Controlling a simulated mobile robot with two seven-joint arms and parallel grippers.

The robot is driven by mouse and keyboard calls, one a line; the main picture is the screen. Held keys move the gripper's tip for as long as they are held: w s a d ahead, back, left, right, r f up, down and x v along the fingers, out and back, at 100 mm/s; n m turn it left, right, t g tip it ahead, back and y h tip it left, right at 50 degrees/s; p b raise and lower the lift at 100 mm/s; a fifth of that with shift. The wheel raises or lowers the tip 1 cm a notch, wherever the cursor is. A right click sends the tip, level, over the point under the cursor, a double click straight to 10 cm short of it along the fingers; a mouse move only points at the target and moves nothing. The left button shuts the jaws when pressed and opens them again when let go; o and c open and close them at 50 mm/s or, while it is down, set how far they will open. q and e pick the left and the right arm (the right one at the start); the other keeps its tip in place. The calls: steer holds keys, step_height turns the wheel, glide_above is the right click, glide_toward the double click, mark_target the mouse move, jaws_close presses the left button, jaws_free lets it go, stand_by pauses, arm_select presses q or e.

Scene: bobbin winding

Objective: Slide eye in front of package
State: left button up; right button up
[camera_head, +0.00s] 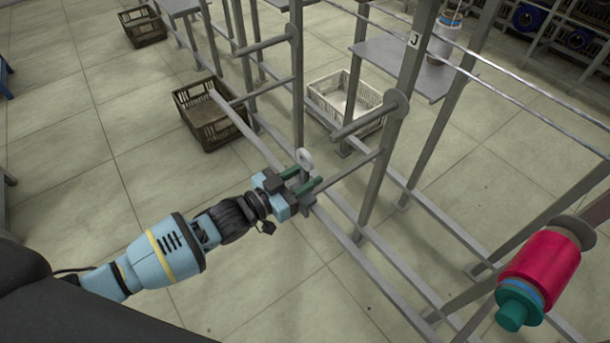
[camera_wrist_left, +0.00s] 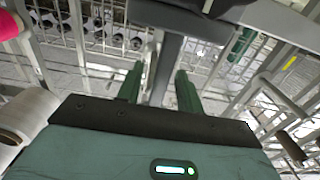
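The eye is a small white ring (camera_head: 305,157) at the grey rail of the frame. My left gripper (camera_head: 304,178) is right at it, with its two green fingers spread on either side below the ring. Both fingers also show apart in the left wrist view (camera_wrist_left: 159,80), with a grey post between or behind them; contact with the eye cannot be made out. A red package (camera_head: 543,268) with a blue band and green end sits at the lower right, well away from the eye. My right gripper is not in view.
Grey posts and rails with round pegs (camera_head: 396,103) surround my left gripper. A brown crate (camera_head: 208,112) and a white crate (camera_head: 346,99) are on the floor behind. A white package (camera_head: 446,38) stands on a shelf at the top. Open tiled floor (camera_head: 90,200) is at the left.

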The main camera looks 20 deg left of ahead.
arm_select(q)
steer(key=shift+w, duration=0.1)
jaws_close()
stand_by(0.3)
steer(key=shift+d, duration=0.15)
